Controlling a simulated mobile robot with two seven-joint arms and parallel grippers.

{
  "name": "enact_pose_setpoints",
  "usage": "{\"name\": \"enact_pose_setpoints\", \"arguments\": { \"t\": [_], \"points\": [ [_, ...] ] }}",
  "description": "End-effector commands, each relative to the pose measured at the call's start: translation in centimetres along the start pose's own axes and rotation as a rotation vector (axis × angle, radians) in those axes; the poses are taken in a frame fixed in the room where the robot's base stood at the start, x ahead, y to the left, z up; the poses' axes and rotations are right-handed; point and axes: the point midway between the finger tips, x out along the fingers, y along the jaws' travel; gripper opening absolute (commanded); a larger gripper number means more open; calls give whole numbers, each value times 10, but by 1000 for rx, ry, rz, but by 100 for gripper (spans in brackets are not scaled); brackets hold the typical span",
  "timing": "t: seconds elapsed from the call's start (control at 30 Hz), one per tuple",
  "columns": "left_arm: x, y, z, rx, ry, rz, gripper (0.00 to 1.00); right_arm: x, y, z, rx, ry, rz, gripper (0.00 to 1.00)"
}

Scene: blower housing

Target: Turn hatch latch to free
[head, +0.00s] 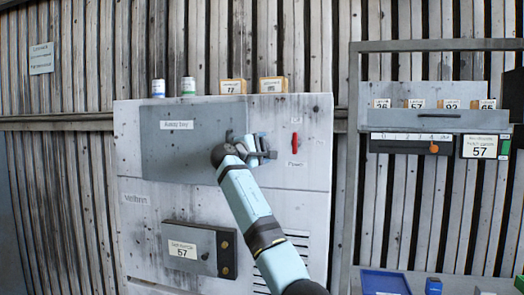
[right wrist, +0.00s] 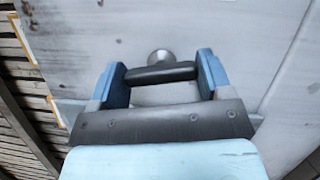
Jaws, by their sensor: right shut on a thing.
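The hatch (head: 185,150) is a grey panel with a label, set in the upper part of a pale cabinet, and it looks closed. My right gripper (head: 262,150) is at the hatch's right edge and hides most of the latch in the head view. In the right wrist view the latch (right wrist: 160,73) is a dark bar on a round grey boss, lying roughly across the picture. My right gripper's blue fingers (right wrist: 164,76) are at its two ends, shut on it. My left gripper is not in view.
A red power handle (head: 294,141) is close to the right of my gripper. A dark box (head: 205,250) with a knob is lower on the cabinet. Small cans and boxes stand on its top. A rack with a shelf (head: 430,118) and a blue tray (head: 385,283) are at right.

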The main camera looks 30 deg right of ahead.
Motion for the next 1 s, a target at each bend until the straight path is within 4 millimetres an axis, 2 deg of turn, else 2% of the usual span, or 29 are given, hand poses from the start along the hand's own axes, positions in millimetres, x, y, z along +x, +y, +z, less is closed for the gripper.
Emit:
{"name": "enact_pose_setpoints", "arguments": {
  "t": [0.4, 0.97, 1.0],
  "points": [
    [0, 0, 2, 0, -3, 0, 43, -1, 0, -1, 183, 2, -77, 49],
    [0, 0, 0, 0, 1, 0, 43, 0, 0, 0, 213, 1, -90, 49],
    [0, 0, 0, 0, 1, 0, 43, 0, 0, 0, 213, 1, -90, 75]
  ]
}}
